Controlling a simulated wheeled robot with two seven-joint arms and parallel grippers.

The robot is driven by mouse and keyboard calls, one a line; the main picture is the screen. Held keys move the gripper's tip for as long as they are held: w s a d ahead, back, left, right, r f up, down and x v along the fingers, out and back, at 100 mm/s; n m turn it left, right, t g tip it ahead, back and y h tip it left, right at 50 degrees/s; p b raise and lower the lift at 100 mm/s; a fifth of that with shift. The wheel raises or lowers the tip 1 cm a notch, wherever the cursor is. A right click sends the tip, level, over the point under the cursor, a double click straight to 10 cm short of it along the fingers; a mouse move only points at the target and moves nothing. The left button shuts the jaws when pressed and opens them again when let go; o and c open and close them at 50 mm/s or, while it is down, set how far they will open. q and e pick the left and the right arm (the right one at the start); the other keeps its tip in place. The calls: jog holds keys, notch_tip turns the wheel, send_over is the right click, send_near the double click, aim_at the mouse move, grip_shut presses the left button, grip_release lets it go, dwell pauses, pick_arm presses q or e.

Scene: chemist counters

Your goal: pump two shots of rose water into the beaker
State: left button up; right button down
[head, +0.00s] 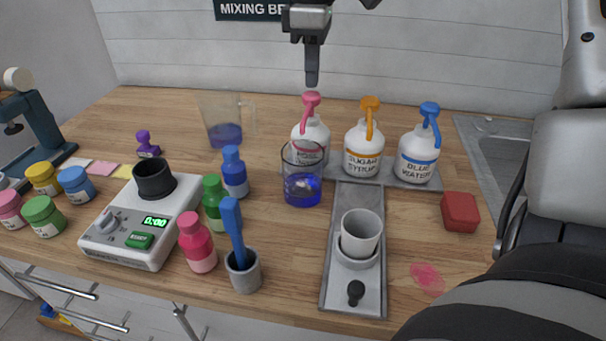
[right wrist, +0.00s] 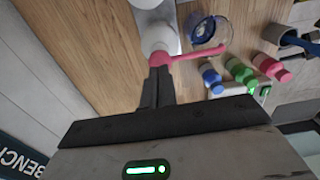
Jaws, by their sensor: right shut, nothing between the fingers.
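The pump bottle with the pink head (head: 311,130) stands at the left end of a row of three on a grey tray; the beaker in front hides much of its label. The glass beaker (head: 303,186) holds blue liquid and stands just in front of its spout. My right gripper (head: 312,82) is shut and empty, pointing down right above the pink pump head. In the right wrist view the shut fingers (right wrist: 158,85) meet the pink pump head (right wrist: 160,59); I cannot tell whether they press it. The beaker also shows there (right wrist: 208,32). My left gripper is out of view.
Sugar syrup (head: 363,150) and blue water (head: 418,158) bottles stand to the right. A measuring jug (head: 224,110) is behind left. A scale (head: 117,232), small bottles, a brush pot (head: 243,272) and a grey stand with a white cup (head: 361,228) are nearer.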

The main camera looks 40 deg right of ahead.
notch_tip(320, 180, up, 6)
jog(key=p, duration=0.4)
dwell(0.6)
